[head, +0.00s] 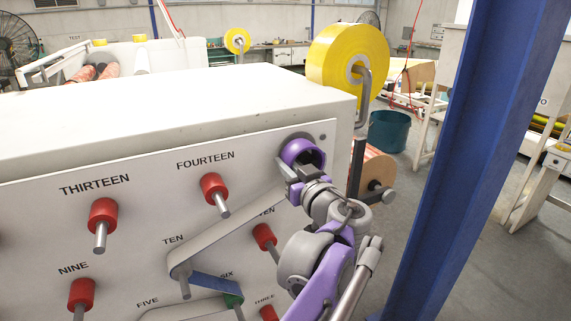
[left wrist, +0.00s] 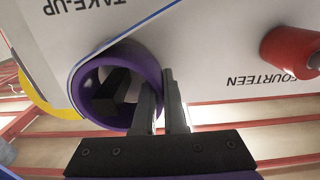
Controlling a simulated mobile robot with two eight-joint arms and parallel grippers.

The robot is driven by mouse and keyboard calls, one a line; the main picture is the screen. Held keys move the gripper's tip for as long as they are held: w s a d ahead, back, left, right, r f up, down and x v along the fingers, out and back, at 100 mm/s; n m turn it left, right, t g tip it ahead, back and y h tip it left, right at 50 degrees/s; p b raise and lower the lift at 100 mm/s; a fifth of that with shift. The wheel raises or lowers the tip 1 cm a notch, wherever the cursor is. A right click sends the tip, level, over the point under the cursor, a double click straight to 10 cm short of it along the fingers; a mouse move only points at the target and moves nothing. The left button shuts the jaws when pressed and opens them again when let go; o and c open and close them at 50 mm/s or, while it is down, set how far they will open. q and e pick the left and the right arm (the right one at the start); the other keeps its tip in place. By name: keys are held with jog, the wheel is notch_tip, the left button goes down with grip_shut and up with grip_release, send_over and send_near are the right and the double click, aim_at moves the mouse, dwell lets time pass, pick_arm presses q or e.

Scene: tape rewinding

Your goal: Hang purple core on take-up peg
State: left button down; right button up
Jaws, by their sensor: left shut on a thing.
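The purple core (head: 305,149), a short open ring, is at the upper right corner of the white panel. It shows large in the left wrist view (left wrist: 154,70), beneath the upside-down TAKE-UP lettering (left wrist: 88,8). My left gripper (head: 286,173) is shut on the core's wall at its lower left side. In the left wrist view the fingers (left wrist: 164,88) straddle the ring wall, one inside and one outside. The take-up peg is not clearly visible. Dark shapes fill the core's middle, and I cannot tell whether the peg is through it. My right gripper is out of view.
Red rollers on the panel include FOURTEEN (head: 213,187) and THIRTEEN (head: 103,214). Grey tape (head: 225,240) runs across the panel lower down. A yellow roll (head: 338,58) stands above the cabinet's right end. A blue column (head: 455,180) rises at right.

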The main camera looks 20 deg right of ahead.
pick_arm(q)
jog(key=shift+d+f, duration=0.15)
jog(key=shift+f, duration=0.45)
jog(key=shift+d+f, duration=0.15)
jog(key=shift+f, duration=0.4)
jog(key=c, duration=0.9)
grip_release()
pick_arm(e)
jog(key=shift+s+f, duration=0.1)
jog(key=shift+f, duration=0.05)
pick_arm(q)
jog(key=shift+s, duration=0.1)
jog(key=s+b, duration=0.1)
jog(key=s, duration=0.9)
jog(key=shift+s+d, duration=0.3)
jog(key=shift+d, duration=0.15)
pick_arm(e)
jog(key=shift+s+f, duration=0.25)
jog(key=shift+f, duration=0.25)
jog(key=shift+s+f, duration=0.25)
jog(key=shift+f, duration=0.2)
pick_arm(q)
jog(key=shift+f, duration=0.1)
